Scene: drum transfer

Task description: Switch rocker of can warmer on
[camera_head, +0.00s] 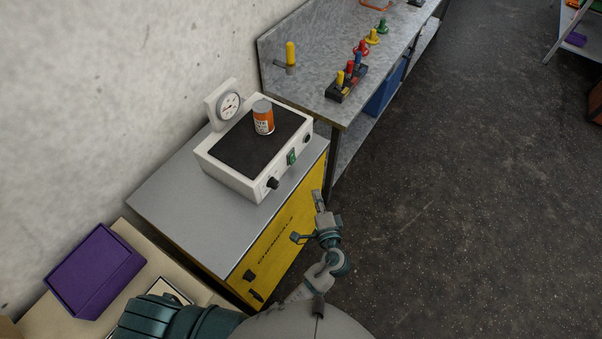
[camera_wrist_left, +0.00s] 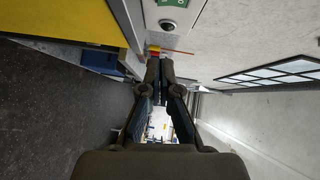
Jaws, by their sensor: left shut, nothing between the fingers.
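The can warmer (camera_head: 218,179) is a white box with a black top plate, standing on a grey-topped yellow cabinet. Its green rocker (camera_head: 292,157) sits on the front panel between two black knobs (camera_head: 272,183). Part of the green rocker (camera_wrist_left: 172,3) shows at the top edge of the left wrist view, above a black knob (camera_wrist_left: 168,25). I cannot tell which way the rocker is tipped. An orange can (camera_head: 263,118) stands upright on the plate. My left gripper (camera_head: 318,199) is shut and empty, in front of the warmer and apart from it; its fingertips (camera_wrist_left: 160,65) also show in the wrist view. My right gripper is not in view.
A round gauge (camera_head: 229,105) stands behind the warmer. The yellow cabinet front (camera_head: 283,243) lies beside my left forearm. A metal bench (camera_head: 322,60) with coloured pegs stands beyond. A purple bin (camera_head: 95,270) is at lower left.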

